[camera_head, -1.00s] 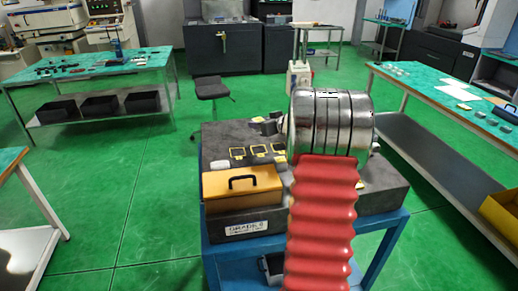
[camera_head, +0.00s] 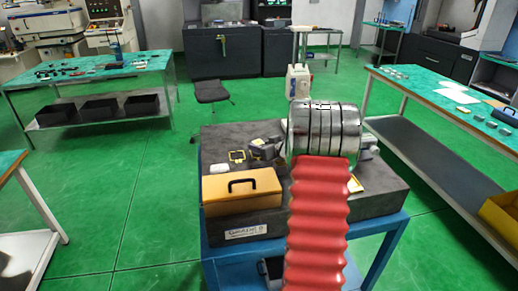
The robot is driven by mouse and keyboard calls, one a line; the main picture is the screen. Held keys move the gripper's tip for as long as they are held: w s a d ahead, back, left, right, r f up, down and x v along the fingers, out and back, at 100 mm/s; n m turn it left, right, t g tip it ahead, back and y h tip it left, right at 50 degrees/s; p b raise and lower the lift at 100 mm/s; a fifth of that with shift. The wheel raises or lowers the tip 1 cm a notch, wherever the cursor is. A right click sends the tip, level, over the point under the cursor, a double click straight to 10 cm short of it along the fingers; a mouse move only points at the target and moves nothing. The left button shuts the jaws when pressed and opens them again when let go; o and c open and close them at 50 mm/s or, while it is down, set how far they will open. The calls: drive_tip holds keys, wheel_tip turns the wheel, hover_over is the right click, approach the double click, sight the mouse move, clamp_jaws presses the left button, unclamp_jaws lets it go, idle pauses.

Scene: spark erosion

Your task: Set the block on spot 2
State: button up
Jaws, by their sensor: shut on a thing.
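My gripper (camera_head: 262,149) shows as a small dark grey shape at the left of my arm's silver wrist drum. It is low over the dark stone slab (camera_head: 380,197), at the row of yellow-framed spots. It is shut on the block, which is too small and dark to make out apart from the jaws. One yellow-framed spot (camera_head: 237,156) shows clear to the left of the gripper. The other frames are mostly covered by the gripper. I cannot read the spot numbers, nor tell whether the block touches the slab.
A yellow-brown case (camera_head: 242,188) with a black handle stands at the slab's front left. A small white piece (camera_head: 219,168) lies behind it. A yellow-edged item (camera_head: 355,185) lies right of my arm. The blue stand (camera_head: 386,243) carries the slab.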

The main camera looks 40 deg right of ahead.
drive_tip(key=shift+f, duration=0.4)
drive_tip(key=o, duration=1.2)
drive_tip(key=shift+f, duration=0.15)
drive_tip(key=shift+c, duration=0.2)
drive_tip(key=v, duration=1.2)
drive_tip(key=shift+a, duration=0.1)
